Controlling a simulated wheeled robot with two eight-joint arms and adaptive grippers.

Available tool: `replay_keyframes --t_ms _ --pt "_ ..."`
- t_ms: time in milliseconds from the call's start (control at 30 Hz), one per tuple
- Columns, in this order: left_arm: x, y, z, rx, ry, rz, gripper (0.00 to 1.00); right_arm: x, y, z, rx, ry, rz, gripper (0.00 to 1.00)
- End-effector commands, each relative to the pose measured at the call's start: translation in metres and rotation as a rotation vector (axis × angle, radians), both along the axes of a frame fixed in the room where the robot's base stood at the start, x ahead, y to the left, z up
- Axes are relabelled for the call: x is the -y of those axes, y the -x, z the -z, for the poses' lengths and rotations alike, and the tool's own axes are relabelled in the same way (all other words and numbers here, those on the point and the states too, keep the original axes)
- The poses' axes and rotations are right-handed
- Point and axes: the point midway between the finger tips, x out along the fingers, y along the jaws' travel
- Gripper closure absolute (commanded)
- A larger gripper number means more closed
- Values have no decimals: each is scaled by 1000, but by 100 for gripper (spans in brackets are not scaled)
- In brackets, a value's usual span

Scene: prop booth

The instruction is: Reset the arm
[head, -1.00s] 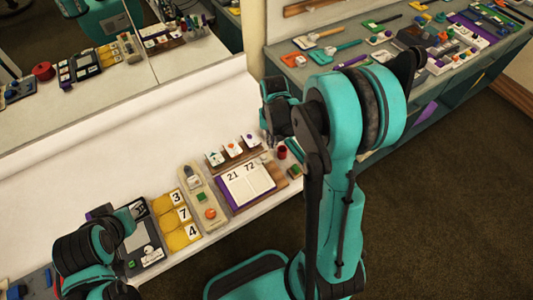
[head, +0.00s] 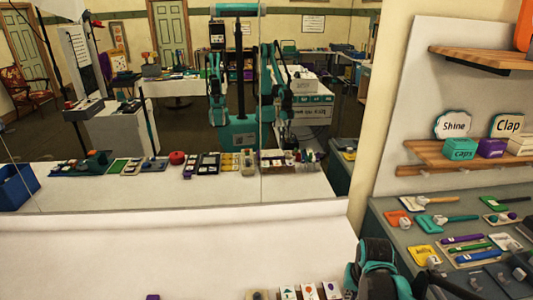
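Part of my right arm (head: 375,268), teal and black, shows at the bottom edge right of centre, in front of the grey side table. I cannot make out its fingertips or whether they are open or shut. My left arm and gripper do not show directly. The large mirror (head: 110,185) reflects my column and both arms, bent and hanging at the sides. The grippers in the reflection are too small to read.
The white table (head: 170,250) is mostly bare here. Several symbol cards (head: 309,291) stand at its near edge. The grey side table (head: 400,240) at right holds tools and colored pieces. Wooden shelves (head: 450,158) with signs and boxes hang above it.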

Motion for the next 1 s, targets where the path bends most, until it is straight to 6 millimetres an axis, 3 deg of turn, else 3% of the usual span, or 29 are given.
replay_keyframes --t_ms 200,500,1000 --pt "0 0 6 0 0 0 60 -33 38 -43 179 40 -131 100" --pt "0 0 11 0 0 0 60 -63 81 -65 391 87 -277 100" --pt "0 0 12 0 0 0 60 -70 91 -67 452 101 -315 100"
